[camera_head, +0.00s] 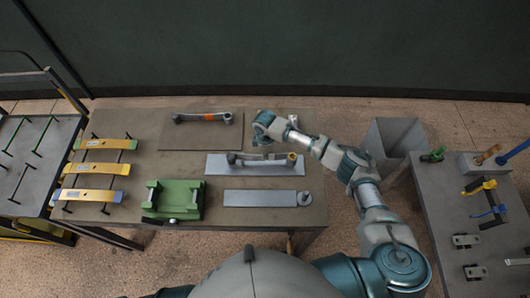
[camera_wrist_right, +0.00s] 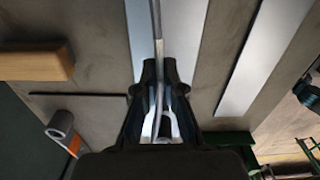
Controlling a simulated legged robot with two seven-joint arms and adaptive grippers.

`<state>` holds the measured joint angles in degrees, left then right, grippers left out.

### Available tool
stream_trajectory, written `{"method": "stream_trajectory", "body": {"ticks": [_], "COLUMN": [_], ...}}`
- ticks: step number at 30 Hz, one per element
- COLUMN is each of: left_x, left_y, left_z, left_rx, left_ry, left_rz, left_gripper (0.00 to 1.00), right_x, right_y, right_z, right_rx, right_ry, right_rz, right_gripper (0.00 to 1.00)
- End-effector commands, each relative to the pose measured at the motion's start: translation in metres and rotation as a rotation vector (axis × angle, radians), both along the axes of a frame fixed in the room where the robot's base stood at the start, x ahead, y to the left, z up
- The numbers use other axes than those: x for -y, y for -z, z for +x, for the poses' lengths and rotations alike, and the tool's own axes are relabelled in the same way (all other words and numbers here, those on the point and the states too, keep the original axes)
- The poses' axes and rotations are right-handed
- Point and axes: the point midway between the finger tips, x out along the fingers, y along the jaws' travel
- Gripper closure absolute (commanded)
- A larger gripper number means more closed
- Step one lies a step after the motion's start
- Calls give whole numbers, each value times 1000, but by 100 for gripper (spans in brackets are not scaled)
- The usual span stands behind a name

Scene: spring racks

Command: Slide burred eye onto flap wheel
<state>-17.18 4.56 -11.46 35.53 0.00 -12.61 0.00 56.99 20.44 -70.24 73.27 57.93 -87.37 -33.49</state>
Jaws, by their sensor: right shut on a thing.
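A grey bar-like spring leaf (camera_head: 262,160) with rounded eyes at both ends is over the silver plate (camera_head: 225,168) in the middle of the table. My right gripper (camera_wrist_right: 160,75) is shut on a thin metal bar (camera_wrist_right: 157,25), which fits this leaf. In the head view my right wrist hides the grip, and I cannot tell how high the leaf is held. A tan block-like thing (camera_wrist_right: 35,65) shows in the wrist view; I cannot tell if it is the flap wheel. A burr cannot be made out. My left gripper is not in view.
A spring with an orange band (camera_head: 208,117) lies on a dark mat at the back. A green fixture (camera_head: 178,198) stands front left, beside yellow and blue leaves (camera_head: 98,168). A grey bin (camera_head: 398,135) and a tool bench (camera_head: 440,230) stand right. A flat plate (camera_head: 262,198) lies in front.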

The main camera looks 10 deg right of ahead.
Motion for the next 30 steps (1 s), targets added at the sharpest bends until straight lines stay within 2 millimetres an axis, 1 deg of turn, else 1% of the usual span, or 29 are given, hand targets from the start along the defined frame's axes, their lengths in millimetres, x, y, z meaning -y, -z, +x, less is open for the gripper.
{"method": "stream_trajectory", "body": {"ticks": [30], "left_x": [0], "left_y": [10], "left_z": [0], "left_rx": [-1], "left_ry": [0], "left_rz": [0], "left_gripper": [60], "right_x": [-1], "right_y": [20], "right_z": [1], "right_rx": [2], "right_ry": [0], "right_rz": [3], "right_gripper": [100]}}
